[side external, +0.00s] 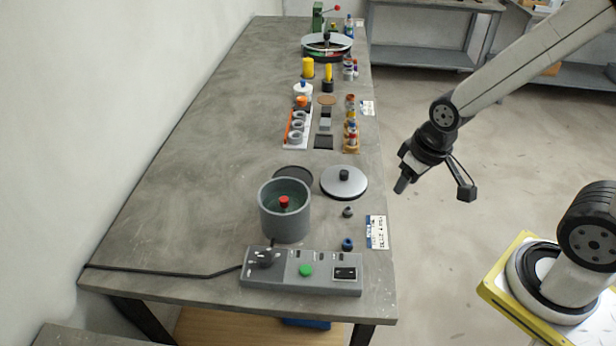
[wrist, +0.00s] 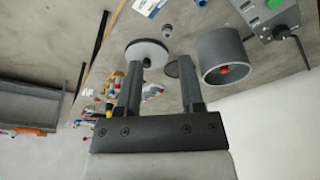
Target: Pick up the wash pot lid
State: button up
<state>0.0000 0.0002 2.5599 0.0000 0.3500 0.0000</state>
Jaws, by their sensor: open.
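The wash pot lid (side external: 335,188) is a silver disc with a black knob (side external: 344,174), lying flat on the bench to the right of the grey wash pot (side external: 285,222). The pot is open at the top, with a red-topped part inside. My gripper (side external: 434,190) is open and empty, off the bench's right edge and to the right of the lid, apart from it. In the wrist view, my gripper (wrist: 160,63) has its fingers spread. The lid (wrist: 151,48) shows there beyond the left finger, which hides part of it. The pot (wrist: 222,50) is to the right.
A dark round pad (side external: 291,174) lies behind the pot. A control box (side external: 301,284) with a green button stands in front. A small grey part (side external: 347,212) and a blue ring (side external: 347,244) lie near the right edge. Racks of small parts (side external: 297,130) stand farther back.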

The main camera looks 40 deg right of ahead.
jog(key=o, duration=0.4)
jog(key=n+g+y, duration=0.1)
jog(key=n+g, duration=0.1)
jog(key=n, duration=0.7)
send_over(344, 172)
jog(key=f, duration=0.9)
jog(key=shift+s+d+f, duration=0.15)
jog(key=shift+s+d, duration=0.2)
jog(key=shift+s, duration=0.05)
jog(key=shift+w+a+f, duration=0.1)
jog(key=shift+a+f, duration=0.05)
jog(key=shift+f, duration=1.15)
jog(key=shift+f, duration=0.1)
